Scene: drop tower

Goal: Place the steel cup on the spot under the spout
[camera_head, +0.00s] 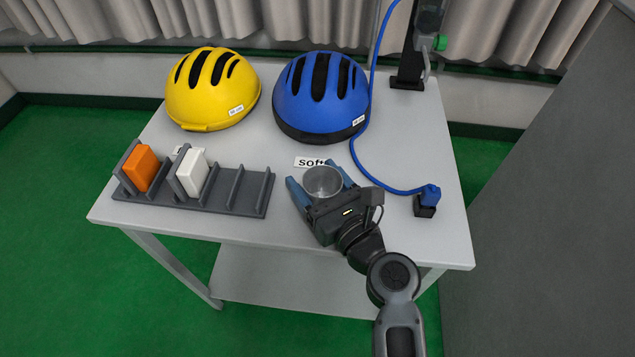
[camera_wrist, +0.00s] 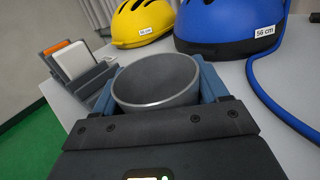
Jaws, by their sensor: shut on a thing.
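The steel cup (camera_head: 322,181) is upright between the blue fingers of my gripper (camera_head: 317,177), at the front middle of the grey table. My gripper is shut on the cup. In the wrist view the cup (camera_wrist: 156,84) shows its round open rim and an empty-looking inside, with a finger on each side. Whether its base touches the table is hidden. I cannot make out a spout or a marked spot under one. A dark upright stand (camera_head: 410,62) with a green knob (camera_head: 439,43) rises at the back right of the table.
A yellow helmet (camera_head: 212,88) and a blue helmet (camera_head: 321,97) sit at the back. A grey rack (camera_head: 230,190) with orange (camera_head: 140,168) and white (camera_head: 193,172) blocks stands left of my gripper. A blue cable (camera_head: 372,165) runs to a plug (camera_head: 427,198) at right.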

